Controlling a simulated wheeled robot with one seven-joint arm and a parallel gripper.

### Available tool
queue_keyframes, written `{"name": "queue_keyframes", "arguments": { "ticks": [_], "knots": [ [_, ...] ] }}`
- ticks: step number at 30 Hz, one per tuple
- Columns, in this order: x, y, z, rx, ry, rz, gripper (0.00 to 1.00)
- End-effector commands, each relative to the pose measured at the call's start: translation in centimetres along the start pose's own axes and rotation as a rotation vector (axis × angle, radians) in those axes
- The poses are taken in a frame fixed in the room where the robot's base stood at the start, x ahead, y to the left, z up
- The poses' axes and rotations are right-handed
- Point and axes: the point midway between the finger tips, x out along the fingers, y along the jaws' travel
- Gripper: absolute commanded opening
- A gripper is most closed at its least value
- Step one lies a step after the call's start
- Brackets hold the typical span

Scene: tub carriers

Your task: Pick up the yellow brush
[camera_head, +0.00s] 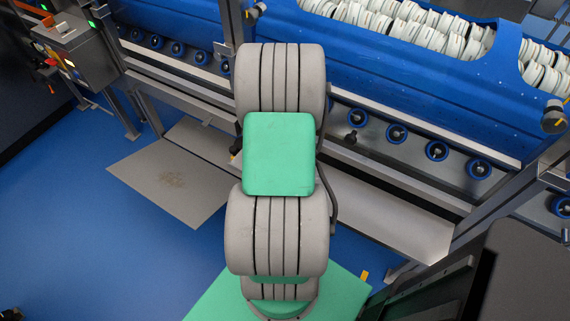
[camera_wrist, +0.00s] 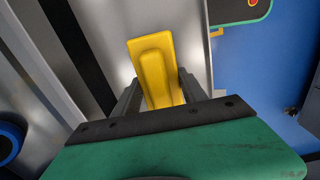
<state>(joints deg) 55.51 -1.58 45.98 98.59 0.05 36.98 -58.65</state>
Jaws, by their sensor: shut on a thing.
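The yellow brush (camera_wrist: 150,50) shows in the wrist view as a yellow block with a raised ridge along its middle. My gripper (camera_wrist: 158,88) is shut on it, with one dark finger on each side. The brush's lower end is hidden behind the gripper's dark crossbar. In the head view my own arm covers the middle of the picture, and I make out neither the brush nor my gripper's fingers there.
A long blue tub (camera_head: 420,95) full of white parts (camera_head: 400,22) stands on a metal frame at the back. Blue-rimmed rollers (camera_head: 437,151) run beneath it. A flat grey plate (camera_head: 165,180) lies on the blue floor. A control box (camera_head: 88,55) stands at upper left.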

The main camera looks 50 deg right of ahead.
Motion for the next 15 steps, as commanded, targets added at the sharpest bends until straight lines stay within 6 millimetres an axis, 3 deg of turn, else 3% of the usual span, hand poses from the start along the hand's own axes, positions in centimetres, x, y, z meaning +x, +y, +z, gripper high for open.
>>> {"name": "queue_keyframes", "arguments": {
  "ticks": [8,11,15],
  "knots": [
    [-1.6,0.1,-0.1,0.001,0.002,0.003,0.04],
    [-3.5,0.1,-0.1,0.001,0.004,0.004,0.04],
    [-7.2,-1.4,2.9,0.007,0.005,0.007,0.04]
  ]
}}
